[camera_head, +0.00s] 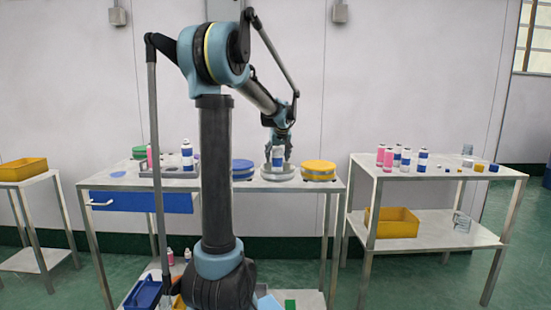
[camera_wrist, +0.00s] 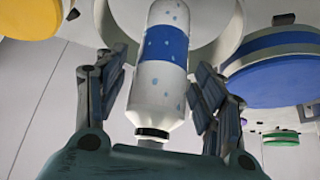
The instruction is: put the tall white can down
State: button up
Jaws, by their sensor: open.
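The tall white can (camera_head: 278,157), with a blue band, stands on a round grey turntable-like platform (camera_head: 278,174) at the right half of the middle bench. In the wrist view the can (camera_wrist: 158,95) shows pale blue spots and a dark neck, and its far end meets the grey platform (camera_wrist: 222,35). My gripper (camera_head: 279,146) is above the platform with its fingers on both sides of the can. In the wrist view my gripper (camera_wrist: 162,75) is open, its two fingers spread around the can. Slight finger contact cannot be ruled out.
A blue round platform (camera_head: 242,170) and a yellow one (camera_head: 318,171) flank the grey one closely. A grey tray (camera_head: 176,173) with bottles and a green disc (camera_head: 139,152) are further left. The right table (camera_head: 440,172) carries several cans; a yellow bin (camera_head: 393,222) sits below.

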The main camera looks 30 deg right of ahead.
jog(key=v, duration=1.2)
jog(key=s+a+f+n+g+y, duration=0.15)
jog(key=a+f, duration=0.25)
jog(key=a, duration=0.6)
jog(key=s+a+f, duration=0.3)
jog(key=a, duration=0.7)
jog(key=s+a+f+n+y, duration=0.15)
jog(key=a+f, duration=0.25)
jog(key=a, duration=0.6)
jog(key=s+a+f+g, duration=0.1)
jog(key=s+a+f, duration=0.5)
jog(key=s+f, duration=0.3)
jog(key=s+a+f+n+g, duration=0.1)
jog(key=s+a+f, duration=0.6)
jog(key=s+f, duration=0.2)
jog(key=shift+s+a+f+h, duration=0.2)
jog(key=shift+s+a+h, duration=0.15)
jog(key=shift+s, duration=0.25)
jog(key=shift+g, duration=0.25)
jog(key=shift+w+f, duration=0.2)
jog(key=shift+w, duration=0.2)
